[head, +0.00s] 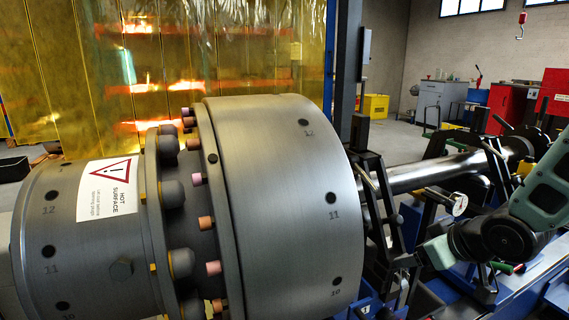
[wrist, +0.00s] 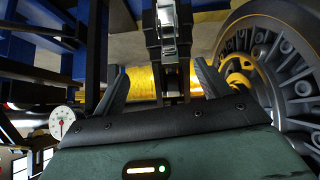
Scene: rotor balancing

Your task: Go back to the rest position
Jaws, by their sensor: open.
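My gripper (wrist: 160,70) shows in the wrist view with its two dark fingers spread wide and nothing between them. In the head view my arm (head: 500,236) reaches in from the right, beside the shaft, and the fingers cannot be made out clearly there. The large grey rotor drum (head: 290,190) fills the middle of the head view, with holes marked 10, 11 and 12. The end of my arm is to the right of the drum and apart from it. In the wrist view a large round bolted part (wrist: 275,70) stands right of the fingers.
A bright shaft (head: 420,174) runs right from the drum, over dark stands. A dial gauge (head: 460,205) sits close to my arm; a dial also shows in the wrist view (wrist: 62,121). A dark bracket (wrist: 168,40) lies beyond the fingers. Open floor (head: 395,140) shows behind.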

